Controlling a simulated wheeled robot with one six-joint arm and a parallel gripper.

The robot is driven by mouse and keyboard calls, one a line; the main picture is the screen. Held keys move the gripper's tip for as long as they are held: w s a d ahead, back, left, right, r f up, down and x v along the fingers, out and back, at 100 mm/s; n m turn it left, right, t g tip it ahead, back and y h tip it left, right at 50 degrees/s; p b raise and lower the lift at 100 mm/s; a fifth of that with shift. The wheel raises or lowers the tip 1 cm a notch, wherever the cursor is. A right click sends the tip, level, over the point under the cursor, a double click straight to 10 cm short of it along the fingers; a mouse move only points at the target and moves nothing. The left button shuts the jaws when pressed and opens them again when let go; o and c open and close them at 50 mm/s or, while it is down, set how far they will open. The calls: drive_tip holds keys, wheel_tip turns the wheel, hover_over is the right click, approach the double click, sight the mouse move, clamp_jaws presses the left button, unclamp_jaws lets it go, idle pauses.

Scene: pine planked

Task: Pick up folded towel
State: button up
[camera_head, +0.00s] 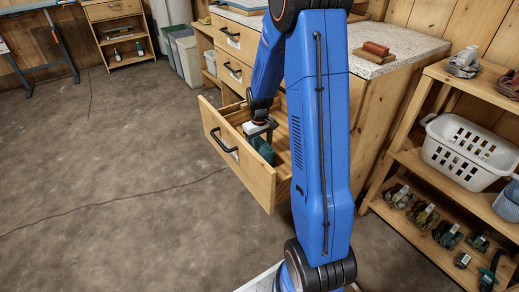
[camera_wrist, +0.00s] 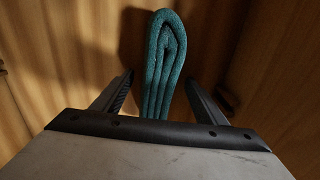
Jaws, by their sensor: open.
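The folded towel is dark teal and lies inside the open wooden drawer. It shows in the wrist view as a folded towel (camera_wrist: 165,60) standing on edge, with its layered folds facing me. In the head view the folded towel (camera_head: 263,151) is partly hidden by my gripper and arm. My gripper (camera_wrist: 160,88) is open, with one finger on each side of the towel's near end and a gap at both sides. In the head view my gripper (camera_head: 260,130) is down inside the drawer (camera_head: 236,166).
The drawer's walls stand close around my gripper. A stone-topped counter (camera_head: 400,50) with a reddish block (camera_head: 376,48) is behind. Shelves at the right hold a white basket (camera_head: 466,150) and several small items.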

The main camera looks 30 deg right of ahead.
drive_tip(key=c, duration=1.4)
drive_tip(key=shift+r, duration=0.1)
